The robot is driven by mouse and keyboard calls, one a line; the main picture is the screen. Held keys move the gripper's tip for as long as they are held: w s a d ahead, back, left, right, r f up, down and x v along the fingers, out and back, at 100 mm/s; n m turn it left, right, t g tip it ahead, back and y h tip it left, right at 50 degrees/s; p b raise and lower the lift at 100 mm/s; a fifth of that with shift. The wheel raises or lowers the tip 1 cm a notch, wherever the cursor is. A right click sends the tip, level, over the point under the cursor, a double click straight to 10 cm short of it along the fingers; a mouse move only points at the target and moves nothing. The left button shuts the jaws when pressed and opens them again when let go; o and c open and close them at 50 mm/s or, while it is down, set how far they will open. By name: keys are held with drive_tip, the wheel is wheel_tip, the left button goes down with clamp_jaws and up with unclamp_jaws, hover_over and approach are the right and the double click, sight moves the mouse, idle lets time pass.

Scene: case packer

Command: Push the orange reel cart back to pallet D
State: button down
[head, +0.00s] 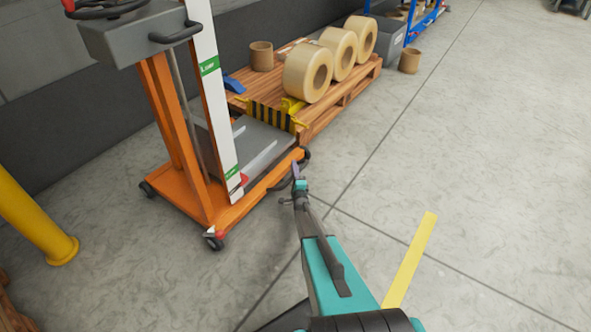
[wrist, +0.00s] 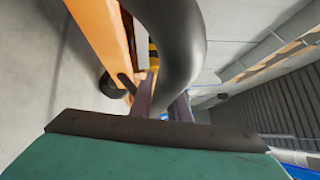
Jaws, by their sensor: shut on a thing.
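The orange reel cart (head: 186,190) stands upright left of centre in the head view, with a white mast and a grey platform. Its orange frame (wrist: 98,30) and a dark wheel also show in the wrist view. My gripper (head: 298,178) is at the cart's right side, low down. In the wrist view, my gripper (wrist: 163,103) is shut on a dark curved handle (wrist: 182,40). A wooden pallet (head: 338,108) bearing large tan reels lies just behind the cart's platform end. No letter is readable on it. I cannot tell whether cart and pallet touch.
A yellow post (head: 35,215) stands at the left. A black-and-yellow striped block (head: 268,117) is at the pallet's near end. A brown core (head: 409,61) stands on the floor by a blue rack (head: 425,20). The floor to the right is clear, with a yellow line (head: 410,260).

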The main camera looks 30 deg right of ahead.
drive_tip(key=shift+w+a, duration=0.2)
drive_tip(key=shift+w, duration=0.2)
drive_tip(key=c, duration=1.7)
unclamp_jaws()
drive_tip(key=shift+d, duration=0.1)
drive_tip(key=shift+s, duration=0.2)
drive_tip(key=p+v, duration=0.3)
drive_tip(key=v, duration=1)
drive_tip(key=shift+s, duration=0.3)
